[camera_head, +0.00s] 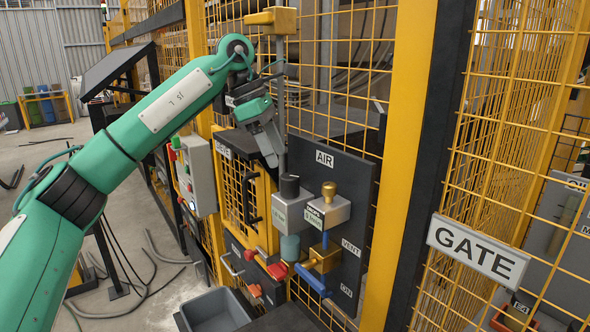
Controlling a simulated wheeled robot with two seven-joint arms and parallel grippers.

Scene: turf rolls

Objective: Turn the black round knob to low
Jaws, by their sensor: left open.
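The black round knob (290,186) stands on top of a small grey box (293,212) on the dark panel marked AIR. The marks on that box are too small to read, so the knob's setting cannot be told. My left gripper (272,161) is open, with its fingers pointing down. In the picture it is just above and to the left of the knob, apart from it, with nothing between its fingers. My right gripper is out of view.
A brass knob (329,191) on a second grey box is close to the right. Below are a blue-handled brass valve (322,262), a teal cylinder (290,247) and red handles (277,271). A hatch with a black handle (250,200) is left; a grey bin (216,312) is below.

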